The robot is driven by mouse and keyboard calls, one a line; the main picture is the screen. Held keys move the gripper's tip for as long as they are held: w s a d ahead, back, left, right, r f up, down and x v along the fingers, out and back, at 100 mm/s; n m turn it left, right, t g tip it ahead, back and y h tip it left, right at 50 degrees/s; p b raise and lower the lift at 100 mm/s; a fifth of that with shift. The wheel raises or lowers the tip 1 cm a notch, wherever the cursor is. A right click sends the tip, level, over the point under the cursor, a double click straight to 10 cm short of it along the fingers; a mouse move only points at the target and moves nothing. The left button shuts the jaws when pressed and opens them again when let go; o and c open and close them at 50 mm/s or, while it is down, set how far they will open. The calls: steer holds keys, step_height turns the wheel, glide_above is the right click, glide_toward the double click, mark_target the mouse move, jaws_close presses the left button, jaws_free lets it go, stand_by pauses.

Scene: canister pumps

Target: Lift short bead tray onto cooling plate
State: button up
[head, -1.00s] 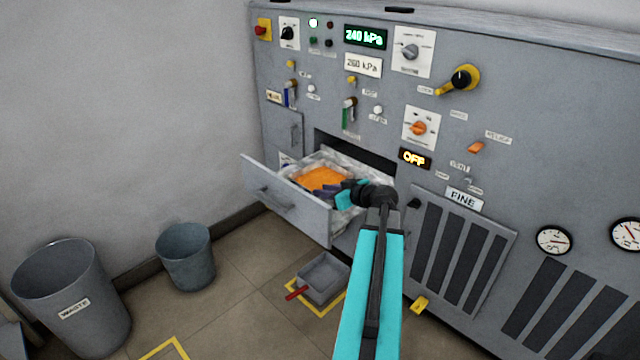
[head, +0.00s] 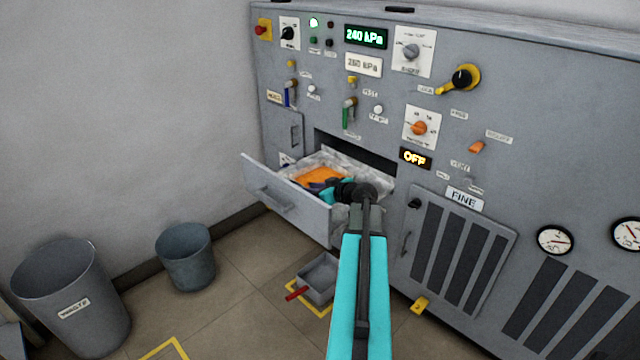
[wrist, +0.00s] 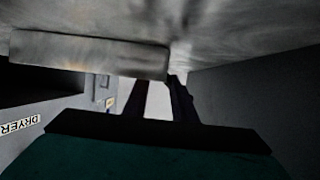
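An orange-filled tray (head: 312,174) lies in the pulled-out drawer (head: 290,210); I take it for the bead tray, though my gripper covers its front right side. My gripper (head: 318,187) is down at the drawer, close to the tray; contact cannot be told. In the wrist view the dark fingers (wrist: 158,95) stand apart with a light gap between them. A grey block-like edge (wrist: 90,54) covers their tips. I cannot make out a cooling plate for certain.
The grey machine front (head: 500,120) with knobs and levers rises behind the drawer. A grey pan with a red handle (head: 297,293) lies on the floor below. A waste bin (head: 75,310) and a smaller bucket (head: 186,262) stand left.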

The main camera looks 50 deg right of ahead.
steer(key=shift+x, duration=2.6)
steer(key=shift+a+r, duration=0.15)
jaws_close()
